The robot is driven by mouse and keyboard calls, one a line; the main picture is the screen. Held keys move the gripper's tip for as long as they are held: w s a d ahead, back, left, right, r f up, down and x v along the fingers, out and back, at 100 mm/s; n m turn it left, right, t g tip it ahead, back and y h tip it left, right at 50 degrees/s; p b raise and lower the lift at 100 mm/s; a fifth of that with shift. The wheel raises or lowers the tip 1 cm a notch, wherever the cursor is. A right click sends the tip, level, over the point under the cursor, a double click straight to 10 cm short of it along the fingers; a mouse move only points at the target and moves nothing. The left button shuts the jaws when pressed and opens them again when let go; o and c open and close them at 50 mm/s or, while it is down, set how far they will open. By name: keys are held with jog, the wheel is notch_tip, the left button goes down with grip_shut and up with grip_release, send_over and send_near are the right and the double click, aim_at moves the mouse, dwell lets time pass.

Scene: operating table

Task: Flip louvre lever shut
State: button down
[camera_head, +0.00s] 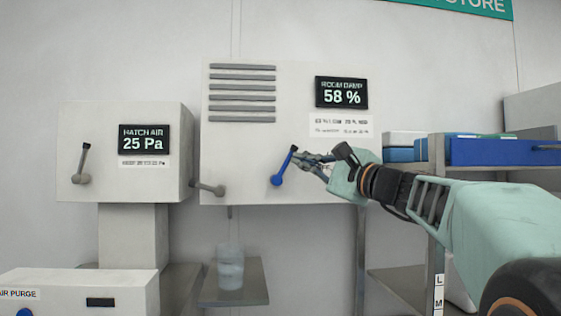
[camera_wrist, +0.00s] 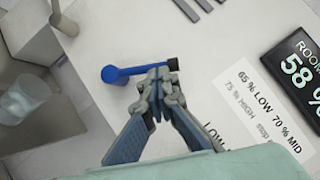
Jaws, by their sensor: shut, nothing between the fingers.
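The blue louvre lever (camera_head: 279,178) is on the front of the white louvre panel (camera_head: 225,150), near its lower edge. Its arm tilts up and to the right, ending in a black tip. In the wrist view the lever (camera_wrist: 115,73) lies across the picture, with its blue hub at the left and black tip at the right. My gripper (camera_head: 300,157) is shut and empty, reaching in from the right by the lever's upper part. In the wrist view my fingertips (camera_wrist: 157,76) overlap the lever near its black tip. I cannot tell whether they touch it. The grey louvre slats (camera_head: 242,88) look separated.
A display (camera_head: 341,93) reads 58 %, with a label (camera_head: 341,126) below. A grey lever (camera_head: 208,188) sits at the panel's lower left, another (camera_head: 83,165) on the hatch air box (camera_head: 175,150). A clear cup (camera_head: 230,267) stands below. Shelves with blue bins (camera_head: 490,151) are at right.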

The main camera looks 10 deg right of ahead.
aim_at(291, 150)
jog(key=shift+a+r, duration=0.15)
jog(key=n+g+p, duration=0.1)
jog(key=a+r+n+g, duration=0.1)
jog(key=n, duration=0.1)
jog(key=a+r+n+p, duration=0.1)
jog(key=shift+a+n+g+h+p, duration=0.2)
jog(key=shift+n+g+h+p, duration=0.1)
jog(key=shift+n+g+p, duration=0.1)
jog(key=a, duration=0.1)
jog(key=a+n, duration=0.1)
jog(key=a, duration=0.1)
jog(key=shift+r+g+h, duration=0.15)
jog(key=shift+g+h, duration=0.25)
jog(key=shift+d+r, duration=0.1)
jog(key=shift+d, duration=0.1)
